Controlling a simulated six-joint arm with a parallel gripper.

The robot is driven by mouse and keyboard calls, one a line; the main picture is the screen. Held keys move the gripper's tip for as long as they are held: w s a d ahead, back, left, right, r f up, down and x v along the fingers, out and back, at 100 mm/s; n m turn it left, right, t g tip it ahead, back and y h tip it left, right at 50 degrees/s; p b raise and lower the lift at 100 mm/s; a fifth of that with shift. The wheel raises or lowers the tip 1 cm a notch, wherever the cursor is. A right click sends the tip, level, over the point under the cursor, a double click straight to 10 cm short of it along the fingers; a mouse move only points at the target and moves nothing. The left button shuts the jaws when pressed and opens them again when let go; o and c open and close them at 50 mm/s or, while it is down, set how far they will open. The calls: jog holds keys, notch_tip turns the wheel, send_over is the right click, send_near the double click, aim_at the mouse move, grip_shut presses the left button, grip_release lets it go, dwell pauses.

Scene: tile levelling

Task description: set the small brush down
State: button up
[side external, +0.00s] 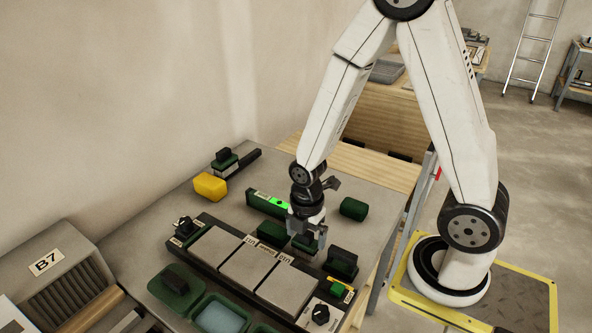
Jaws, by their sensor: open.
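My gripper (307,233) points down just behind the row of grey tiles, its jaws open. A dark green block (303,247) shows directly below and between the fingers; it may be the small brush, but the fingers hide part of it and I cannot tell its bristles. I cannot tell whether the fingers touch it. A similar dark green block (271,233) is just left of it. Three grey tiles (249,264) lie in a row in a dark frame in front of the gripper.
A green level (266,204) with a glowing vial lies behind the gripper. A green block (353,208) and a black-handled block (342,263) stand to the right. A yellow sponge (210,186), a green float (176,281) and a water tray (221,316) are left and front.

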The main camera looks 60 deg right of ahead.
aim_at(305, 236)
jog(key=shift+r, duration=5)
jog(key=m, duration=0.5)
jog(key=shift+a+f+t, duration=0.15)
jog(key=shift+f+t, duration=0.1)
jog(key=shift+t, duration=0.15)
jog(key=m, duration=0.4)
jog(key=shift+s+a+f+t, duration=0.1)
jog(key=shift+f+t, duration=0.1)
jog(key=shift+t, duration=0.1)
jog(key=m, duration=0.4)
jog(key=shift+a+f+m+t, duration=0.15)
jog(key=shift+m+t, duration=0.15)
jog(key=m, duration=0.4)
jog(key=shift+a+f+t, duration=0.1)
jog(key=shift+f+t, duration=0.05)
jog(key=shift+t, duration=0.15)
